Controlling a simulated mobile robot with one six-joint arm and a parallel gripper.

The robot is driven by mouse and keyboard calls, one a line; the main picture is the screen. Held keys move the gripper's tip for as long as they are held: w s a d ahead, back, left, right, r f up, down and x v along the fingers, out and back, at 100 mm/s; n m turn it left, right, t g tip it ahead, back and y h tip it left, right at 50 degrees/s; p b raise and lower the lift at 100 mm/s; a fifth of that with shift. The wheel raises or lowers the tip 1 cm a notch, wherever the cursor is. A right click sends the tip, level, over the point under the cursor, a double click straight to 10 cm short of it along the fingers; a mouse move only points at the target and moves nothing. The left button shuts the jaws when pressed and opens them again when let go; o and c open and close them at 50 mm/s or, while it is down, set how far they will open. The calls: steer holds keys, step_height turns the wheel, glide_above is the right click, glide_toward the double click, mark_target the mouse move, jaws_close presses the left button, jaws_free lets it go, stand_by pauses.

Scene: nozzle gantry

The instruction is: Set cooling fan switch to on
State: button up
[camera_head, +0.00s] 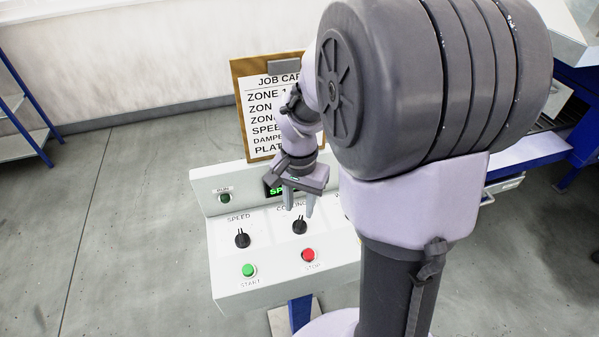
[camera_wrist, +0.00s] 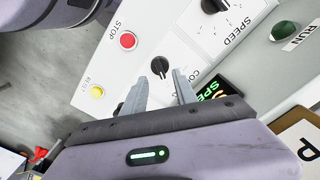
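The cooling fan switch (camera_head: 299,227) is a black rotary knob on the right of the white control panel, under a label reading COOLING that my gripper partly covers. In the wrist view the black knob (camera_wrist: 160,67) has a pale pointer line and lies just past my fingertips, in line with the gap between them. My gripper (camera_head: 299,210) is open and empty, pointing down at the panel just behind the knob. In the wrist view the two fingers of my gripper (camera_wrist: 159,78) are apart. I cannot tell whether they touch the knob.
The SPEED knob (camera_head: 242,239) sits to the left. A green START button (camera_head: 248,270) and a red STOP button (camera_head: 308,255) are in front. A yellow RESET button (camera_wrist: 97,91) is beside STOP. A job card board (camera_head: 258,125) stands behind the panel.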

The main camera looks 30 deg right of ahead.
mark_target(299, 221)
step_height(299, 221, up, 12)
steer(key=p, duration=0.3)
steer(key=shift+r, duration=0.25)
